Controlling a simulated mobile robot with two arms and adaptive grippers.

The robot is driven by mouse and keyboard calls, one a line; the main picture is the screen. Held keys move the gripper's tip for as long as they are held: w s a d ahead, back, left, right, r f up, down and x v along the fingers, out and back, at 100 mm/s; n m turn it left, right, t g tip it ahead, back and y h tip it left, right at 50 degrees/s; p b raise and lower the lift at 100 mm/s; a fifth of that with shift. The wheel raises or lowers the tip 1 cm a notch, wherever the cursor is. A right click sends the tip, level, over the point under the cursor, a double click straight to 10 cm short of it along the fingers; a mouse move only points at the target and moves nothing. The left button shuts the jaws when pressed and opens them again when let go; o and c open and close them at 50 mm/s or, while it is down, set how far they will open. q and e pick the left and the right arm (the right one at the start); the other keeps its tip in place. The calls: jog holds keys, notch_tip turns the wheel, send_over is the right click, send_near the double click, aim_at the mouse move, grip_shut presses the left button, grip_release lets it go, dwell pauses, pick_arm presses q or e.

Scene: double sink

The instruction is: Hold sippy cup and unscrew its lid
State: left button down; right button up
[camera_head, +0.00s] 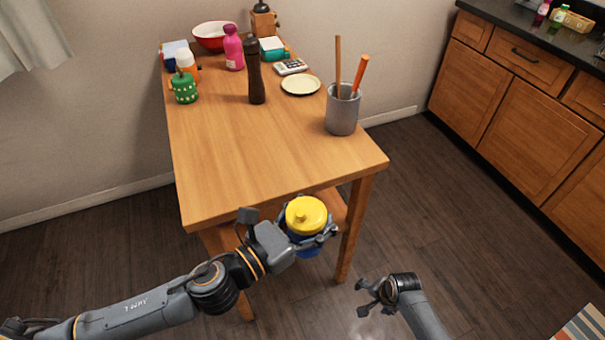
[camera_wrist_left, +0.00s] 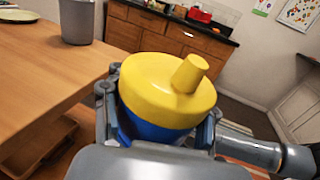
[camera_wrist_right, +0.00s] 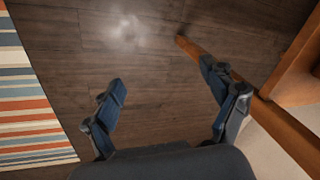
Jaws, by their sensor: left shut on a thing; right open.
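The sippy cup has a blue body (camera_wrist_left: 150,130) and a yellow lid (camera_head: 306,215) with a short spout. The lid sits on the cup and fills the middle of the left wrist view (camera_wrist_left: 150,88). My left gripper (camera_head: 312,238) is shut around the blue body, below the lid, and holds the cup in front of the table's near edge. My right gripper (camera_head: 372,296) is open and empty, lower and to the right of the cup. Its two fingers stand apart over the floor in the right wrist view (camera_wrist_right: 165,95). Much of the blue body is hidden by the lid and fingers.
The wooden table (camera_head: 250,160) is close beyond the cup; its near half is bare. A grey holder (camera_head: 342,112) with utensils stands at its right edge. A dark pepper mill (camera_head: 255,75) and a green container (camera_head: 184,88) stand farther back. Open floor lies to the right.

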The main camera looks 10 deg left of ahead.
jog(key=w+a+r+m, duration=0.1)
jog(key=w+a+r, duration=0.1)
jog(key=w+r, duration=0.3)
jog(key=w+a+r+m+y, duration=0.1)
jog(key=w+a+r, duration=0.15)
jog(key=r, duration=0.45)
jog(key=w+a+r+m, duration=0.1)
jog(key=w+a+r, duration=0.15)
jog(key=r, duration=0.35)
notch_tip(320, 180, up, 36)
jog(key=r+n+g+h, duration=0.1)
jog(key=n+g+h, duration=0.1)
jog(key=h, duration=0.1)
send_over(303, 210)
jog(key=shift+w+a+f, duration=0.1)
jog(key=shift+f, duration=0.15)
jog(key=shift+s, duration=0.2)
jog(key=shift+f, duration=3.9)
